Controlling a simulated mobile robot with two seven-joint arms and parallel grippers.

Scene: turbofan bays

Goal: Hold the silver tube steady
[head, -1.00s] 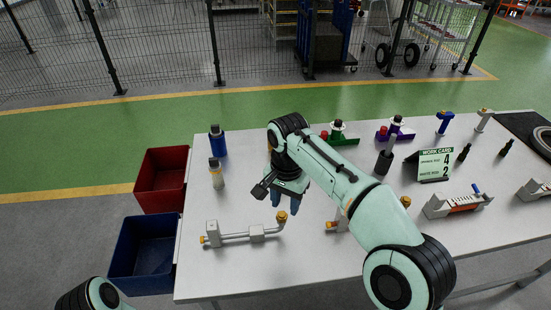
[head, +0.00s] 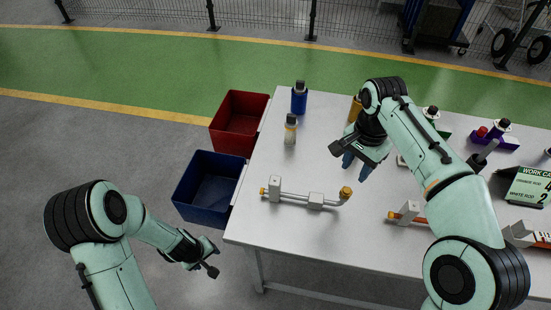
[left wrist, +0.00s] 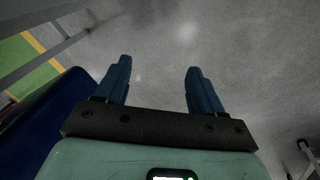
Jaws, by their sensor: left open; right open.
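The silver tube (head: 292,197) lies on the white table near its left front edge. It has a bent right end, orange-yellow caps at both ends and two grey blocks along it. My left gripper (head: 208,258) is off the table, left of and in front of the tube, apart from it. In the left wrist view the left gripper (left wrist: 156,68) has its two blue fingers wide apart with only grey floor between them. My right gripper (head: 357,165) is open above the table, behind and right of the tube, apart from it.
A blue bin (head: 208,190) and a red bin (head: 238,124) stand against the table's left side. A blue bottle (head: 299,98) and a pale bottle (head: 290,130) stand behind the tube. Another grey-and-orange part (head: 408,213) lies to its right. Open floor lies left of the table.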

